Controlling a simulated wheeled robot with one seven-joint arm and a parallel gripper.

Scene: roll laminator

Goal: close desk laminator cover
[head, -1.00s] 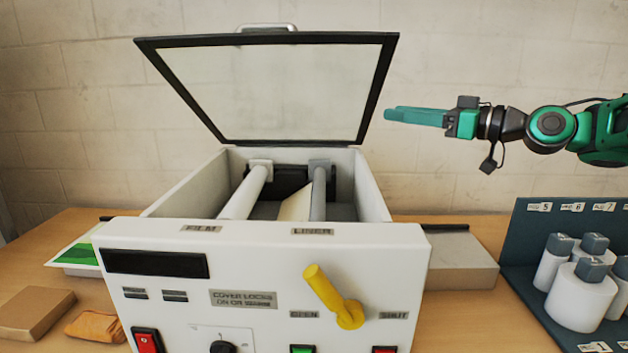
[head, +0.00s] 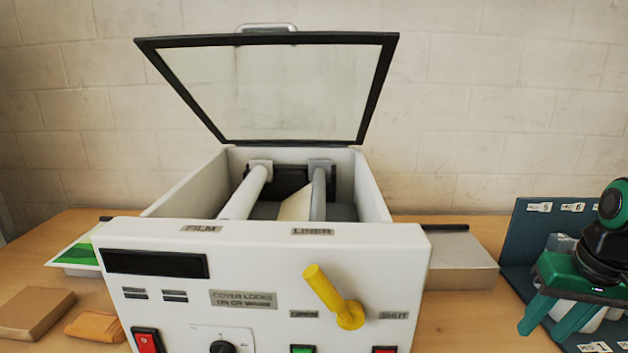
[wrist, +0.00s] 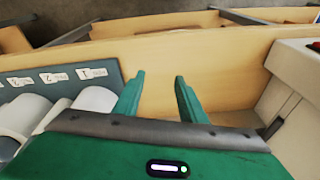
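The laminator (head: 270,270) stands on the table with its cover (head: 265,95) raised, a clear panel in a black frame with a metal handle (head: 267,27) on its top edge. Two rollers, film (head: 245,192) and liner (head: 319,195), show inside the open body. A yellow lever (head: 333,297) on the front panel leans toward the OPEN label. My gripper (head: 548,335) is at the right, pointing down in front of the rack, well away from the cover. In the wrist view its two green fingers (wrist: 158,98) are apart with nothing between them.
A dark rack (head: 520,230) with white rolls (wrist: 95,100) stands at the right, close to my gripper. A grey side tray (head: 460,262) juts from the laminator's right. A brown box (head: 35,312) and an orange cloth (head: 95,326) lie at the left.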

